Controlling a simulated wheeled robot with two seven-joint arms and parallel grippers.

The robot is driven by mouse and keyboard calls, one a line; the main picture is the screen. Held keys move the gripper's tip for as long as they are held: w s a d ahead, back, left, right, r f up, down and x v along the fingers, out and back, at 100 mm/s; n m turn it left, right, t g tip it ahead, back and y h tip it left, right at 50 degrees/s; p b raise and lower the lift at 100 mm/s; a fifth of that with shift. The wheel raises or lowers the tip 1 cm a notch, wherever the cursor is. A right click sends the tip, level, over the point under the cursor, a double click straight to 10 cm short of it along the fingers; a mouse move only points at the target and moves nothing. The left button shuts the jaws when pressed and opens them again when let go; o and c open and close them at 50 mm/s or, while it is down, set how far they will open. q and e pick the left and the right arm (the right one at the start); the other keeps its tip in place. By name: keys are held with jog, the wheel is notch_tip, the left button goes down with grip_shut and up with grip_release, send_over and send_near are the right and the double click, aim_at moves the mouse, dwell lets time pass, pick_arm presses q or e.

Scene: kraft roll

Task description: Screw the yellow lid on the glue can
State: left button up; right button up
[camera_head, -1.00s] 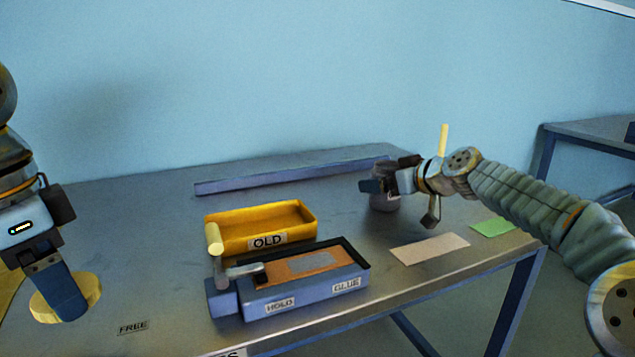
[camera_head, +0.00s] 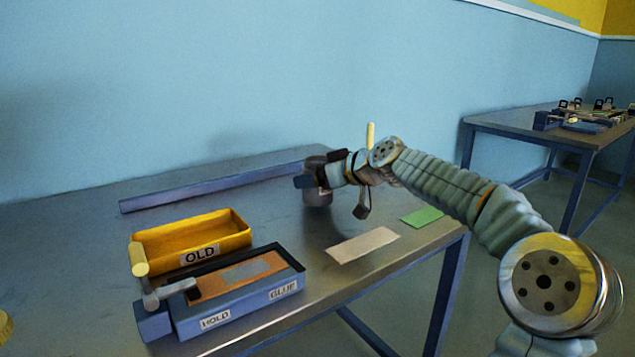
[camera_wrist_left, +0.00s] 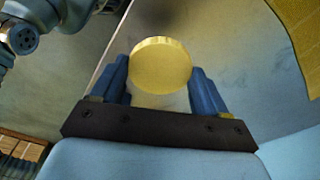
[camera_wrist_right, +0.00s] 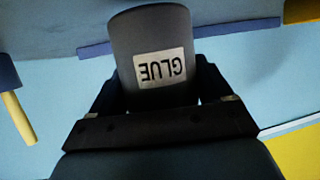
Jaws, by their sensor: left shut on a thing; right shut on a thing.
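The glue can is a dark grey cylinder (camera_head: 317,196) standing at the back right of the table in the head view. My right gripper (camera_head: 312,180) is shut on it. In the right wrist view the can (camera_wrist_right: 152,30) fills the space between the fingers, with a GLUE label facing the camera. The yellow lid (camera_wrist_left: 160,65) is a round disc held between the fingers of my left gripper (camera_wrist_left: 160,85) in the left wrist view. In the head view only a sliver of yellow (camera_head: 5,328) shows at the left edge; the left gripper is out of that view.
A yellow OLD tray (camera_head: 238,227) and a blue HOLD/GLUE fixture (camera_head: 240,308) with a handle stand front left of the can. A beige sheet (camera_head: 363,245) and a green sheet (camera_head: 422,216) lie to the right. A long bar (camera_head: 210,187) lies along the back.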

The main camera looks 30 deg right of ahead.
pick_arm(q)
jog(key=shift+r, duration=0.4)
pick_arm(e)
notch_tip(320, 180, up, 2)
jog(key=shift+r, duration=0.1)
pick_arm(q)
notch_tip(320, 180, down, 2)
jog(key=shift+b, duration=0.8)
notch_tip(320, 180, down, 3)
jog(key=b, duration=0.2)
jog(key=shift+r+b, duration=0.1)
jog(key=shift+b, duration=0.3)
pick_arm(e)
jog(key=w+r+v, duration=0.1)
jog(key=r+v, duration=0.2)
jog(key=v, duration=1.3)
jog(key=shift+r, duration=0.2)
jog(key=shift+s+a, duration=0.15)
jog(key=o, duration=0.6)
jog(key=c, duration=1)
